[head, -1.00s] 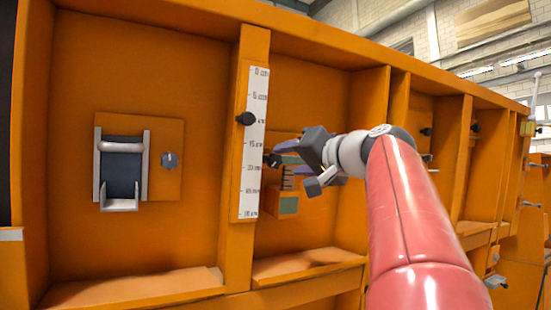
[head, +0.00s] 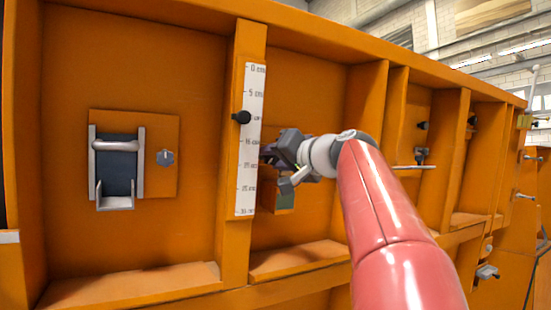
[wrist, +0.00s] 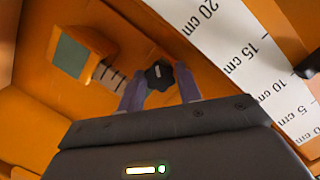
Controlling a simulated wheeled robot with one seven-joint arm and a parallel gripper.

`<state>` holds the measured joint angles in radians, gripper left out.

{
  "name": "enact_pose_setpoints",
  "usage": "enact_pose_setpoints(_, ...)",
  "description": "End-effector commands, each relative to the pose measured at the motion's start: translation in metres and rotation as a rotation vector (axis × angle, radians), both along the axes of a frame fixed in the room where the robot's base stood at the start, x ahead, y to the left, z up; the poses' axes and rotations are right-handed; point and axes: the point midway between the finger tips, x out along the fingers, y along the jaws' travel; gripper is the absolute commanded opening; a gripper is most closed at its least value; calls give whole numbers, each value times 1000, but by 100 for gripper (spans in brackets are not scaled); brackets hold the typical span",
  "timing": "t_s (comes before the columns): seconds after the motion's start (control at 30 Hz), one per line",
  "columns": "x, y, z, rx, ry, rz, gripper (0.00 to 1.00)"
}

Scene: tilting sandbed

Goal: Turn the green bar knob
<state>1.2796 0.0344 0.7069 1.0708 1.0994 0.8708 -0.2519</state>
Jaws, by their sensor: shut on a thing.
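A dark round knob (wrist: 158,75) with a pale mark sits on the orange panel between my fingers in the wrist view; I see no green on the knob itself. My gripper (wrist: 160,88) is shut on this knob, with one purple finger on each side of it. A green square face (wrist: 69,55) on an orange block stands beside the knob, with a slotted scale between them. In the head view my gripper (head: 267,153) is at the panel just right of the ruler, and it hides the knob. The green face (head: 285,201) shows below it.
A white ruler strip (head: 250,140) with a black knob (head: 242,117) on its post is close to the left of my gripper. Further left are a lever in a bracket (head: 117,145) and a grey knob (head: 165,157). Orange ribs (head: 393,140) and a ledge (head: 305,262) bound the bay.

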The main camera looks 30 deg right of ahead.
Motion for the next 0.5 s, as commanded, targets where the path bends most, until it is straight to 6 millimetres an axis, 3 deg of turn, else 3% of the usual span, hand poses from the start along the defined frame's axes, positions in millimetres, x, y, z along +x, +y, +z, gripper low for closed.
enact_pose_setpoints(0.27, 0, 0, -1, 31, 2, 6, 12)
enact_pose_setpoints(0.5, 0, 0, -3, 158, 6, 31, 12)
